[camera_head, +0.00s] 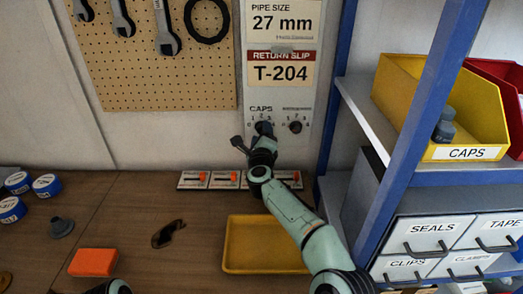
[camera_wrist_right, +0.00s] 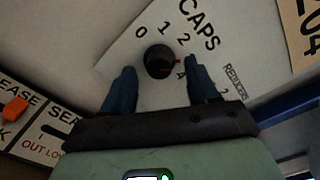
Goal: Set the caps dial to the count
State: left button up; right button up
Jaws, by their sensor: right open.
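The caps dial (camera_wrist_right: 158,61) is a round black knob on a pale panel in the right wrist view. The numbers 0, 1 and 2 arc around it, and its red mark points to the right, below the 2. A finger covers part of the scale there, so I cannot tell the exact setting. My right gripper (camera_head: 252,138) is at the panel in the head view. In the wrist view its open fingers (camera_wrist_right: 155,88) stand on either side of the dial, apart from it.
A second dial (camera_head: 295,127) sits to the right on the panel. Slider switches (camera_head: 193,180) line the bench's back. A yellow tray (camera_head: 262,262), an orange block (camera_head: 92,262) and a grey cap-like piece (camera_head: 60,227) lie on the bench. A blue shelf post (camera_head: 405,130) rises at right.

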jog(key=s+b, duration=0.5)
jog(key=s, duration=0.7)
jog(key=shift+s, duration=0.35)
